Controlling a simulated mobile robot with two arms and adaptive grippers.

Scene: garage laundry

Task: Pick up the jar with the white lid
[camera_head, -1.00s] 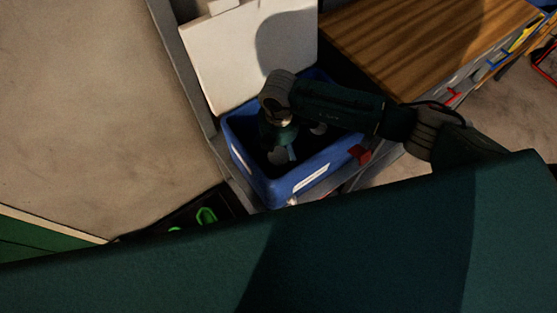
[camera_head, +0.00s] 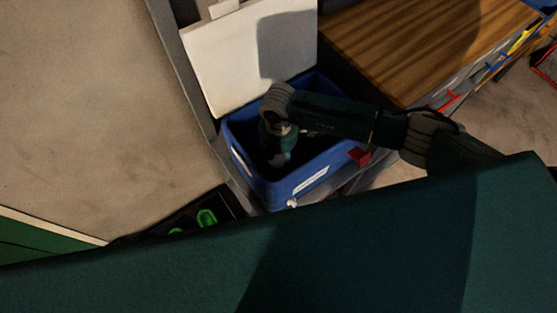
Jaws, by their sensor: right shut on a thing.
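My right gripper (camera_head: 281,156) reaches down inside the blue bin (camera_head: 285,189), with its arm coming in from the right. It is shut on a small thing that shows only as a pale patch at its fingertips. This looks to be the jar with the white lid, but it is dark and mostly hidden by the gripper and wrist. I cannot make out its body or whether it touches the bin floor. My left gripper is not in view.
A white box-like panel (camera_head: 245,65) stands right behind the bin. A wooden top (camera_head: 420,45) lies to the right. A red object (camera_head: 360,156) is at the bin's right side. A dark tray with green items (camera_head: 206,217) is at the lower left.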

